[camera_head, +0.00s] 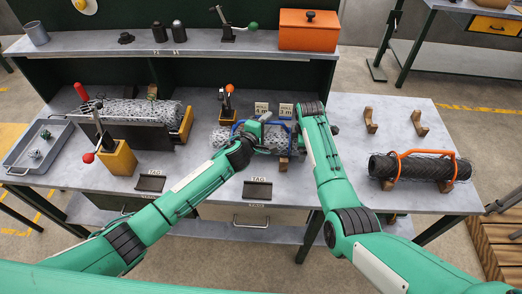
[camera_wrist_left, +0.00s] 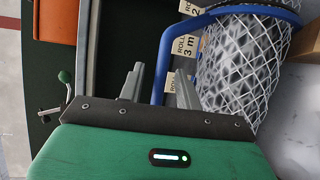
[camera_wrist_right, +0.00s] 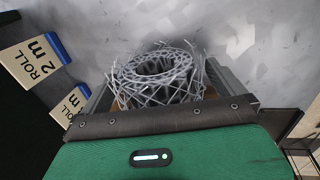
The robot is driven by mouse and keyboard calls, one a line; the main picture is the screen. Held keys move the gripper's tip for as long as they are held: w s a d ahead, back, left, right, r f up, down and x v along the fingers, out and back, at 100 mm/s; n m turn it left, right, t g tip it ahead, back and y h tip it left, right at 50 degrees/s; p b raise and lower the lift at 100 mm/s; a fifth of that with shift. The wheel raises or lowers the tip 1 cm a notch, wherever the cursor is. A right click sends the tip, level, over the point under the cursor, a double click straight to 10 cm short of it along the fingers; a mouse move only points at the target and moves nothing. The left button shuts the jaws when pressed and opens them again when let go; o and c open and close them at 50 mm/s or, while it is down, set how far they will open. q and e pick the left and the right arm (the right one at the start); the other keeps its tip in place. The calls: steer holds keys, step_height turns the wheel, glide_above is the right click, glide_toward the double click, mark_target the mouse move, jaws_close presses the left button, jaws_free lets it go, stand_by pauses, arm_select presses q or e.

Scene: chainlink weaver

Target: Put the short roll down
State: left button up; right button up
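The short roll (camera_head: 222,138), a grey wire-mesh roll with a blue handle frame (camera_head: 281,123), lies at the middle of the bench, partly hidden by my arms. My left gripper (camera_head: 262,121) is over it. In the left wrist view, its fingers (camera_wrist_left: 158,88) stand apart with a bar of the blue frame (camera_wrist_left: 166,55) between them; contact is unclear. My right gripper (camera_head: 318,112) is at the roll's right end. In the right wrist view, its fingers (camera_wrist_right: 162,92) are wide apart, with the mesh end (camera_wrist_right: 158,72) between them. A wooden support (camera_head: 283,163) shows below the roll.
Roll labels (camera_head: 262,107) stand behind the roll. A dark roll with an orange handle (camera_head: 410,167) lies at right, near two empty wooden supports (camera_head: 371,121). A black tag plate (camera_head: 257,190) is in front. A clamp fixture (camera_head: 117,158) and tray (camera_head: 25,172) are at left.

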arm_select(q)
steer(key=shift+s, duration=0.1)
steer(key=v, duration=1.1)
steer(key=shift+s+a, duration=0.2)
steer(key=shift+s, duration=0.15)
arm_select(e)
steer(key=r, duration=0.4)
steer(key=s+r, duration=0.1)
steer(key=r, duration=0.2)
steer(key=s+r, duration=0.1)
steer(key=r, duration=0.3)
steer(key=shift+s+r, duration=0.2)
steer(key=shift+r, duration=0.15)
arm_select(q)
steer(key=shift+r, duration=0.1)
